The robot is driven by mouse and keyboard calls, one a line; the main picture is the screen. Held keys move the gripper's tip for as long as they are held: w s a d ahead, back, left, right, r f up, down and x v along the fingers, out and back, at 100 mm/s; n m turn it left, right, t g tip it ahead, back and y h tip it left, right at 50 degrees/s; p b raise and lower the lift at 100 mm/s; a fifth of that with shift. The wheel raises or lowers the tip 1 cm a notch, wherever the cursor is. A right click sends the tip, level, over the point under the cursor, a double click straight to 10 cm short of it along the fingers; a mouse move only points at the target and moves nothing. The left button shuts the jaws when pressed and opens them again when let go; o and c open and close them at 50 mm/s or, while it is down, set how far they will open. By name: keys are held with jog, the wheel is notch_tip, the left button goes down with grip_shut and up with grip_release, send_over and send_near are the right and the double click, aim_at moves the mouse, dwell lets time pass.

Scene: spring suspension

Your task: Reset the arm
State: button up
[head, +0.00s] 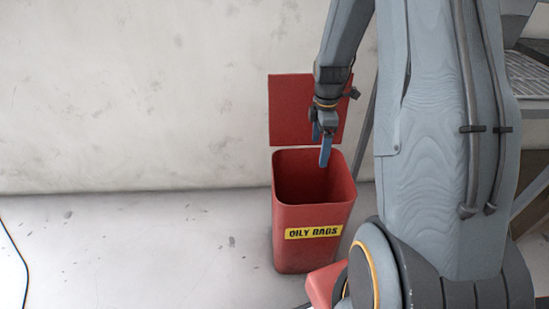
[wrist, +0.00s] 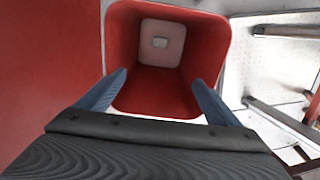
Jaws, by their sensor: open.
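My gripper (head: 321,143) is above the red bin, near the back of its opening, pointing down. In the wrist view my gripper (wrist: 157,92) shows two blue fingers spread apart with nothing between them. The red bin (head: 302,245) stands upright on the floor with a yellow "OILY RAGS" label on its front. Its lid (head: 290,110) is raised behind it, against or near the wall. In the wrist view I look down into the bin (wrist: 215,45); a pale square with a small grey patch (wrist: 160,43) shows at its bottom.
A grey metal rack (head: 530,75) stands at the right, partly hidden by my arm. A pale wall (head: 130,90) is behind the bin. The floor (head: 140,240) left of the bin is clear except for a dark cable (head: 17,252) at the far left.

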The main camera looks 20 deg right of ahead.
jog(key=s+a+r+m, duration=0.3)
jog(key=a+r, duration=0.4)
jog(key=a, duration=0.1)
jog(key=s+a+r+m, duration=0.5)
jog(key=s+a, duration=0.3)
jog(key=s, duration=0.2)
jog(key=s+a+r+m, duration=0.5)
jog(key=s+a+r, duration=0.1)
jog(key=s+a, duration=0.25)
jog(key=s+d+r+m+p, duration=0.1)
jog(key=d+r+p, duration=0.5)
jog(key=p, duration=0.7)
jog(key=shift+s+d+r+m+p, duration=0.15)
jog(key=shift+d+r+m+p, duration=0.2)
jog(key=shift+d+m, duration=0.1)
jog(key=shift+c, duration=0.2)
